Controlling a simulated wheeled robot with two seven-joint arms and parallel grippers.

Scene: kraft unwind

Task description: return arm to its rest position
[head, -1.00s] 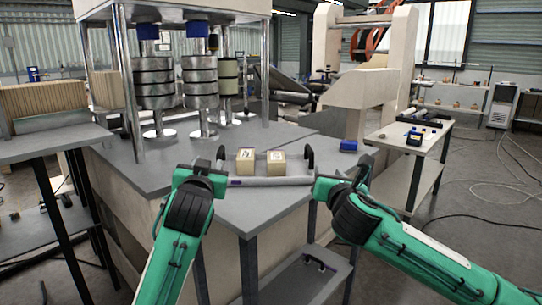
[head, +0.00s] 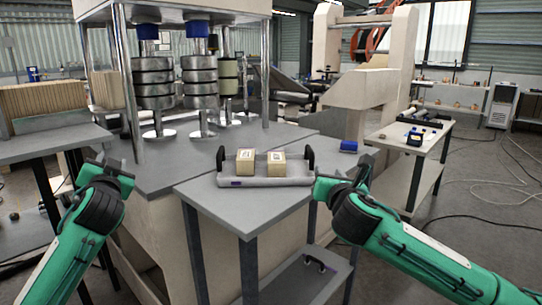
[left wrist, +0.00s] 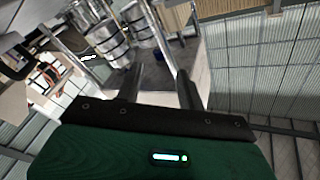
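My left gripper (head: 108,164) is left of the small grey table, apart from the tray and in front of the big machine's platform. In the left wrist view its two fingers (left wrist: 158,85) stand apart with nothing between them. My right gripper (head: 342,178) is beside the right end of the grey tray (head: 265,182), close to its dark handle; its fingertips are too small to tell open from shut. The tray rests on the table and holds two kraft-coloured boxes (head: 245,162) side by side.
The small table (head: 245,212) stands against the machine platform (head: 150,172), with steel columns and stacked rolls (head: 153,85) above. A side table (head: 45,147) with upright brown panels is at the left. A bench (head: 437,138) stands at the right. Cables lie on the right floor.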

